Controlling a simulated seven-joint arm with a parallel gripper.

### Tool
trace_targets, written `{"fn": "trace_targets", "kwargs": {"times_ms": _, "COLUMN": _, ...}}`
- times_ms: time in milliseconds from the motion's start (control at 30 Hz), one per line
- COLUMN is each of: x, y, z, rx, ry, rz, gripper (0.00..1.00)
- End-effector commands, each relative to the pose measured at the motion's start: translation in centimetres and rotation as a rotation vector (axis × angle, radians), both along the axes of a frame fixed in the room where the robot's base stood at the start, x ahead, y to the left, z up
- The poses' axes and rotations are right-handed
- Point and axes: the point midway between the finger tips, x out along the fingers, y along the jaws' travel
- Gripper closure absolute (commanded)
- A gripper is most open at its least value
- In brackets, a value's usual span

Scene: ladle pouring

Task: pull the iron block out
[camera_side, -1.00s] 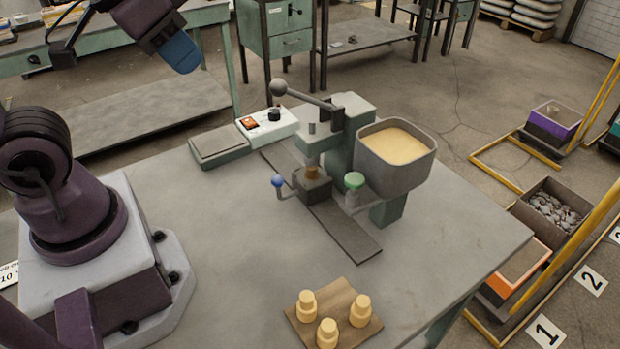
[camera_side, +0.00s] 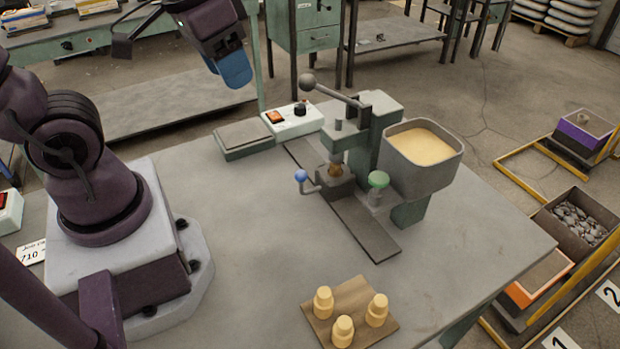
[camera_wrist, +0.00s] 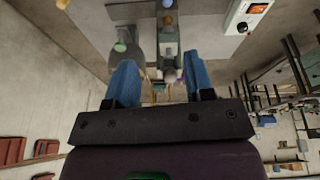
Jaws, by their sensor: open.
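The iron block (camera_side: 337,181) is a small dark block on the dark track (camera_side: 365,230) beneath the press (camera_side: 362,138). A brown plug shows at its top. A bent rod with a blue knob (camera_side: 301,175) sticks out on its left side. My gripper (camera_side: 236,72) has blue fingers and hangs high at the upper left, well apart from the block. In the wrist view my gripper (camera_wrist: 159,82) has its fingers spread with nothing held between them; the press shows beyond them. The block is too small to make out clearly there.
A hopper of sand (camera_side: 420,146) and a green knob (camera_side: 378,180) stand right of the block. The press lever with its ball (camera_side: 308,82) reaches up left. A control box (camera_side: 292,121) sits behind. A board (camera_side: 350,312) with yellow pieces lies in front. The table's left middle is clear.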

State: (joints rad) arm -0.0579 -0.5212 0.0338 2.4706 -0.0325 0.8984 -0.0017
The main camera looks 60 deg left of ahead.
Motion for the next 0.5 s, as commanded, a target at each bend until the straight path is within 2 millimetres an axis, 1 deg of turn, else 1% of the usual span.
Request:
{"fn": "trace_targets", "kwargs": {"times_ms": 33, "x": 0.7, "y": 0.4, "z": -1.4, "rx": -0.040, "ry": 0.070, "rz": 0.058, "gripper": 0.52}}
{"fn": "trace_targets", "kwargs": {"times_ms": 167, "x": 2.5, "y": 1.4, "z": -4.6, "rx": -0.167, "ry": 0.209, "rz": 0.271, "gripper": 0.52}}
{"fn": "trace_targets", "kwargs": {"times_ms": 300, "x": 4.4, "y": 2.6, "z": -8.2, "rx": -0.295, "ry": 0.340, "rz": 0.563, "gripper": 0.52}}
{"fn": "trace_targets", "kwargs": {"times_ms": 500, "x": 6.5, "y": 4.5, "z": -13.3, "rx": -0.430, "ry": 0.470, "rz": 1.011, "gripper": 0.52}}
